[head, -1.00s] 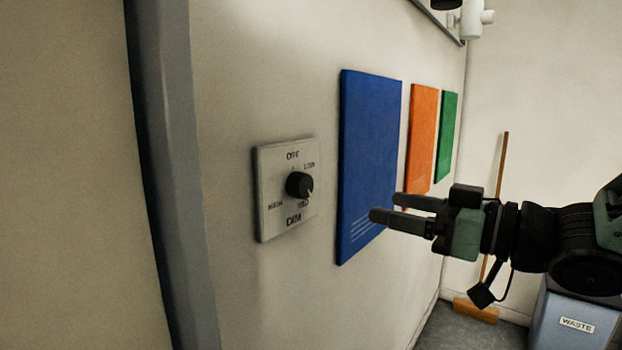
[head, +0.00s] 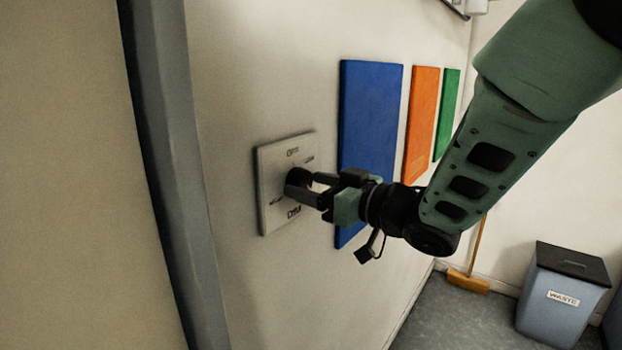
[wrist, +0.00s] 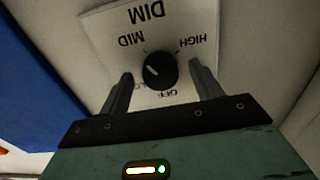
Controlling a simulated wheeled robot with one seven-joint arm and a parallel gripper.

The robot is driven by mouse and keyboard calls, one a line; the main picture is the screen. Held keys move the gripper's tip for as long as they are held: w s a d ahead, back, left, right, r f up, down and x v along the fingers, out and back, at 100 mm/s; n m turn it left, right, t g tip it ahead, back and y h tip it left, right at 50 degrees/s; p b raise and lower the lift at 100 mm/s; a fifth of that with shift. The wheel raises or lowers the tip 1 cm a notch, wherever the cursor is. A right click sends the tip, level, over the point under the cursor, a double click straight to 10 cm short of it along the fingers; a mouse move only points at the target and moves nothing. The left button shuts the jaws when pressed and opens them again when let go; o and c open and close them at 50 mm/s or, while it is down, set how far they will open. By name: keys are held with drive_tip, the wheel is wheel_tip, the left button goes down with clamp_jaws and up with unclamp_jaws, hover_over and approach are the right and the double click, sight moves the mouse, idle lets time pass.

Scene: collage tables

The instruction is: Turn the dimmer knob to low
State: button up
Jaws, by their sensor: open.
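The dimmer plate (head: 270,205) is a pale square on the wall, with a round black knob (head: 298,176) partly hidden by my fingers. My gripper (head: 303,184) is open at the plate. In the wrist view the plate appears upside down, and the knob (wrist: 165,68) lies between my two spread fingers, with a visible gap on each side. The knob's white mark points towards the MID label (wrist: 130,42). HIGH (wrist: 199,36) is at upper right. OFF is below the knob, and the low label is partly hidden behind the left finger.
A blue panel (head: 368,110), an orange panel (head: 421,120) and a green panel (head: 446,112) hang on the wall to the right. A waste bin (head: 560,300) and a broom (head: 468,281) stand on the floor at right. A grey upright post (head: 170,170) is left of the plate.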

drive_tip(key=shift+w+a, duration=0.25)
drive_tip(key=shift+a, duration=0.05)
drive_tip(key=c, duration=1)
drive_tip(key=shift+b, duration=0.3)
